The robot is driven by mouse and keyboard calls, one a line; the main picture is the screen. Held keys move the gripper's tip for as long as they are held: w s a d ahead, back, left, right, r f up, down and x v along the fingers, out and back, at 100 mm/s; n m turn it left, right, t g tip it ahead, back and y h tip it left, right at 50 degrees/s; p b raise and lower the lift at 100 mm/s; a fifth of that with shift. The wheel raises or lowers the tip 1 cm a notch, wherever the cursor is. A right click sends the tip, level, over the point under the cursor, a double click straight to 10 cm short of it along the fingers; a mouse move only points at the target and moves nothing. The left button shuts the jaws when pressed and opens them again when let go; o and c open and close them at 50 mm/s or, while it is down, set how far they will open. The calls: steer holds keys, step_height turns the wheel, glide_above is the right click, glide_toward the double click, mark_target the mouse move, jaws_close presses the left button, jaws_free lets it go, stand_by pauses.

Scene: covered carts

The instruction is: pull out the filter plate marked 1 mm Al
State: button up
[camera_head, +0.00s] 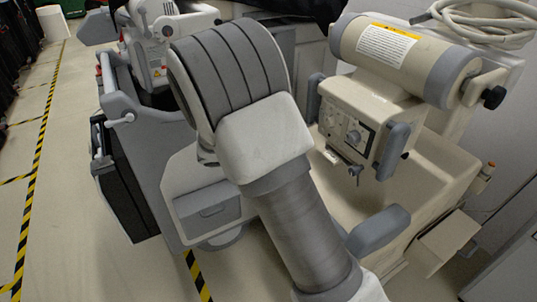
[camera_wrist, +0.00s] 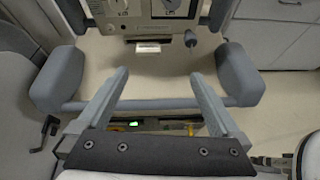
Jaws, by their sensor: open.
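The beige tube-head box (camera_head: 352,125) has dials and a panel on its front. Its lower front also shows at the top of the wrist view (camera_wrist: 160,30). A small pale tab (camera_wrist: 148,46) sits at the box's lower edge in the wrist view; a pale piece also shows under the panel in the head view (camera_head: 333,157). No 1 mm Al marking is readable, so I cannot tell which filter plate it is. My gripper (camera_wrist: 158,73) is open and empty, its fingers pointing toward the box, below and apart from the tab. In the head view my gripper is hidden.
A grey bar (camera_wrist: 80,105) with thick pads (camera_wrist: 60,80) (camera_wrist: 238,76) at its ends crosses below the box. A small dark lever (camera_wrist: 191,38) hangs right of the tab. The cart's beige basin (camera_head: 440,175) lies underneath. Another cart (camera_head: 150,150) stands left.

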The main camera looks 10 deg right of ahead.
steer(key=w+a+f+n, duration=0.1)
steer(key=w+a, duration=0.1)
steer(key=b, duration=0.4)
glide_toward(332, 156)
steer(key=shift+n+t, duration=0.3)
steer(key=shift+t, duration=0.1)
steer(key=x, duration=0.8)
steer(key=shift+s+f, duration=0.2)
steer(key=shift+s, duration=0.1)
steer(key=shift+c, duration=0.3)
steer(key=c, duration=1.3)
steer(key=shift+s+a+p, duration=0.45)
steer(key=shift+s+a, duration=0.15)
steer(key=shift+a, duration=0.95)
steer(key=shift+s+a+p, duration=0.45)
steer(key=shift+s+a, duration=0.1)
steer(key=shift+a, duration=1.05)
steer(key=shift+s+a+p, duration=0.45)
steer(key=shift+s+a, duration=0.15)
steer(key=shift+a, duration=0.95)
steer(key=shift+c, duration=0.2)
steer(key=shift+a, duration=0.2)
